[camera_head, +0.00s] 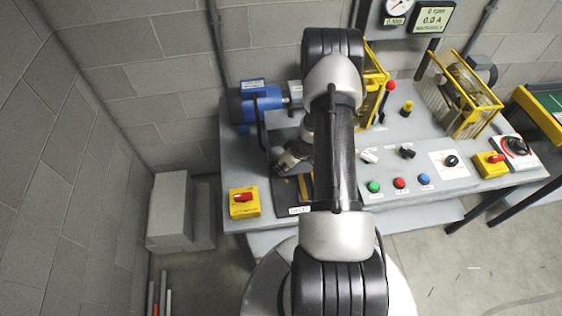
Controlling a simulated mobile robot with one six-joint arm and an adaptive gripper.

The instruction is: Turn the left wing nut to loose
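No wing nut can be made out; my arm covers the middle of the bench. A dark plate (281,197) with a yellow strip (304,187) and a small label (299,211) shows at the bench's front left, partly hidden behind my arm. My gripper (290,165) is low over the back of this plate, left of my arm. Its fingers are small and partly hidden, so I cannot tell whether they are open, or whether they touch anything.
A blue motor (256,103) stands behind my gripper. A yellow box with a red switch (244,203) is left of the plate. Green, red and blue buttons (399,183) and a yellow-framed guard (462,95) are to the right. A grey block (172,208) stands by the left wall.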

